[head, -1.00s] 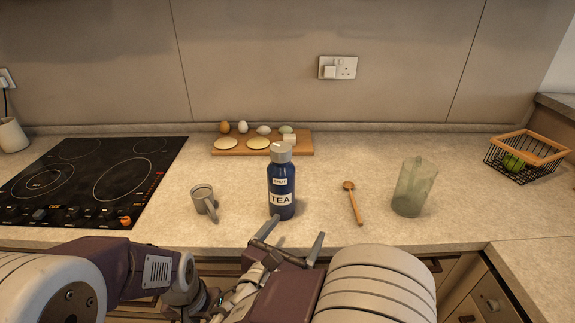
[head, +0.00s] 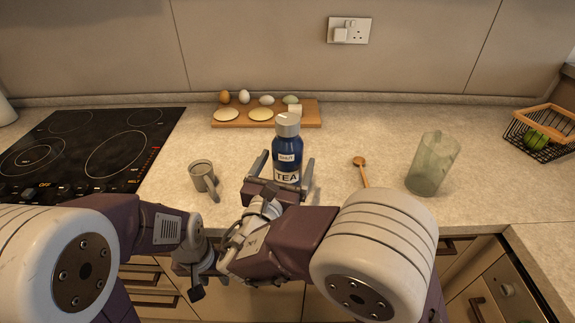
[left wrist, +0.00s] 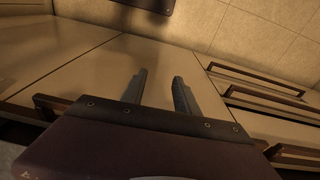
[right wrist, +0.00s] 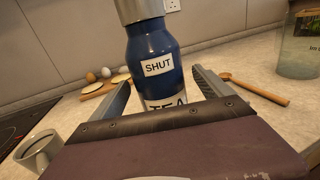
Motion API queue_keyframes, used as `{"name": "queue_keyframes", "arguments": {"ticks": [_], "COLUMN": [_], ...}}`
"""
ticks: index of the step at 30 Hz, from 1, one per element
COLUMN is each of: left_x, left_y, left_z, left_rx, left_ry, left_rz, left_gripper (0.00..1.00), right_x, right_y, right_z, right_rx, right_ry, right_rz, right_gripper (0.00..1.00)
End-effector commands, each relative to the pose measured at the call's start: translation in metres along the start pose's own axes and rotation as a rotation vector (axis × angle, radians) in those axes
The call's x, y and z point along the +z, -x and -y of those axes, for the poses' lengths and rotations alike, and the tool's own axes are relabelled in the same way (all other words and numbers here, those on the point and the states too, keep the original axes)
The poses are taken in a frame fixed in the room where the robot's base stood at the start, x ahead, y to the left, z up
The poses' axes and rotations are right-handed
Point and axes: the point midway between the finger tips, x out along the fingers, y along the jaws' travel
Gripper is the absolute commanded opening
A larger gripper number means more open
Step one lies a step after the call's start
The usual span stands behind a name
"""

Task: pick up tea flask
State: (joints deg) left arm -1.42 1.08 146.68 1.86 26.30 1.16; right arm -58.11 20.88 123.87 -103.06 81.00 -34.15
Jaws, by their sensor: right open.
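The tea flask (head: 288,152) is a dark blue bottle with a grey cap and white labels reading SHUT and TEA. It stands upright on the counter, and it also shows in the right wrist view (right wrist: 157,62). My right gripper (head: 285,166) is open, with one finger on each side of the flask's lower part. In the right wrist view (right wrist: 162,88) the fingers stand apart around the flask without closing on it. My left gripper (head: 196,291) is low in front of the counter. The left wrist view (left wrist: 162,82) shows its fingers apart and nothing between them.
A grey mug (head: 203,177) stands left of the flask. A wooden spoon (head: 361,168) and a clear jug (head: 432,165) are to the right. A board (head: 310,115) with eggs lies behind. A black hob (head: 90,150) is left, a wire basket (head: 540,130) far right.

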Motion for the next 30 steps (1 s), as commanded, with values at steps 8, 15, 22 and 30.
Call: {"name": "queue_keyframes", "arguments": {"ticks": [8,15,22,30], "left_x": [0.0,0.0,0.0,-0.0002], "left_y": [-0.0008,-0.0008,-0.0005,0.0011], "left_z": [0.0,0.0,0.0,0.0], "left_rx": [0.0,0.0,0.0,0.0], "left_ry": [0.0,0.0,0.0,0.0], "left_rz": [0.0,0.0,0.0,0.0], "left_gripper": [0.36,0.36,0.36,0.36], "right_x": [-0.0006,-0.0005,0.0013,0.0052], "right_y": [-0.016,-0.0157,-0.0157,-0.0156], "right_z": [-0.0004,-0.0003,-0.0004,-0.0004], "right_rx": [0.001,0.001,0.0,0.0], "right_ry": [0.001,0.001,-0.001,-0.002], "right_rz": [-0.001,-0.001,0.003,0.002], "right_gripper": [0.9,0.42,0.0,0.0]}}
